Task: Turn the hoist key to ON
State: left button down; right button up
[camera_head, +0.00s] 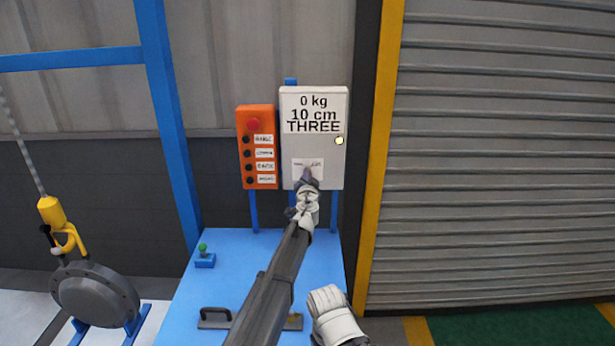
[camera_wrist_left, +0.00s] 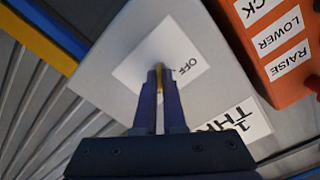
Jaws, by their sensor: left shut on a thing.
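The grey control box (camera_head: 334,165) stands on posts at the back of the blue bench. Its display reads "0 kg", "10 cm" and "THREE". My left gripper (camera_head: 307,177) reaches the white key label (camera_head: 299,164) low on the box's front. In the left wrist view, the gripper's dark fingers (camera_wrist_left: 158,76) are shut on the small brass-coloured hoist key (camera_wrist_left: 159,82), which is mostly hidden between them. The word OFF shows on the label (camera_wrist_left: 188,49) beside the fingers. The key's exact angle cannot be told.
An orange button box (camera_head: 241,170) with a red button (camera_head: 253,124) stands close left of the control box. A yellow hook (camera_head: 56,218) hangs above a dark round flanged part (camera_head: 95,295) at left. A blue post (camera_head: 168,105) and shutter (camera_head: 500,150) flank the bench (camera_head: 230,258).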

pick_arm(q)
jog(key=shift+m, duration=0.6)
jog(key=c, duration=1)
grip_release()
jog(key=s, duration=0.7)
jog(key=shift+s, duration=0.4)
